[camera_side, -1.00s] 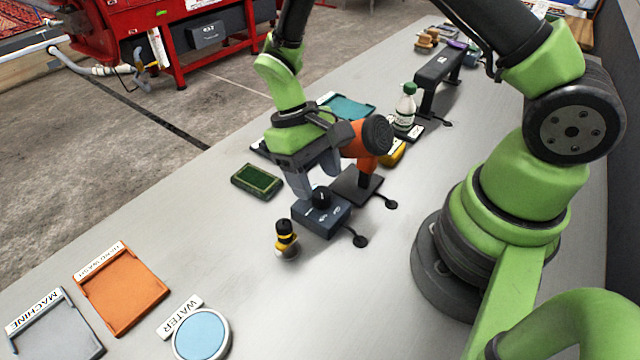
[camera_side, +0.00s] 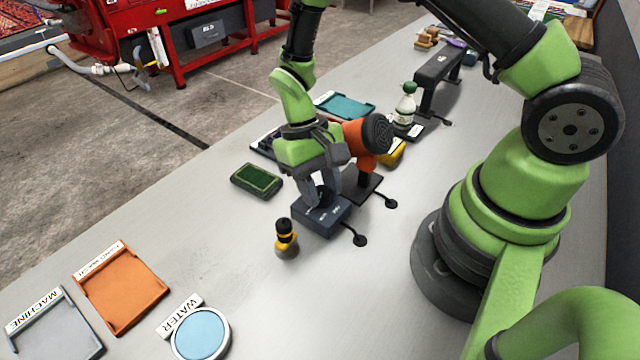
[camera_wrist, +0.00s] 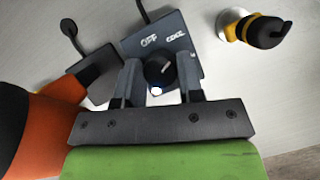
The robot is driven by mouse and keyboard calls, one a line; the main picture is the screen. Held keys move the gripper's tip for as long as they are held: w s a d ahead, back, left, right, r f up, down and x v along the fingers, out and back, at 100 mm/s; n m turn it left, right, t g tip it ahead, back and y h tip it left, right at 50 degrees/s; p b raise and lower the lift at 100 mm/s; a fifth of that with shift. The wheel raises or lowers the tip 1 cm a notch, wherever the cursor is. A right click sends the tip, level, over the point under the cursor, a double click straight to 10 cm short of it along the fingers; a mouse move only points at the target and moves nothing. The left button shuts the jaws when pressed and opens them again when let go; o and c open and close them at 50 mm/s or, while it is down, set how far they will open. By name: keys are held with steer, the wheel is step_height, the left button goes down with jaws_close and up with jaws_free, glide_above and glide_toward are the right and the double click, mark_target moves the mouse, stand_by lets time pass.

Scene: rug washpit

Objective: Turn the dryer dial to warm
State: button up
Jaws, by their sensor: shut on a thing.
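The dryer dial is a black round knob (camera_wrist: 160,70) on top of a blue-grey control box (camera_side: 322,220). In the wrist view the box (camera_wrist: 183,45) shows the words OFF and what looks like COOL; any other label is hidden by my gripper. My gripper (camera_side: 325,198) is down at the box, with one finger on each side of the knob; it also shows in the wrist view (camera_wrist: 162,78). It is shut on the knob. The orange dryer (camera_side: 358,140) stands on its dark stand just behind the box.
A black and yellow bottle (camera_side: 286,240) stands close in front of the box. A green sponge-like block (camera_side: 257,181) lies to the left. A white bottle with a green cap (camera_side: 405,108) is farther back.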

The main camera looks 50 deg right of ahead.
steer(key=shift+m+t+y, duration=0.3)
steer(key=shift+m, duration=0.8)
steer(key=o, duration=0.9)
steer(key=v, duration=1)
steer(key=shift+w, duration=0.1)
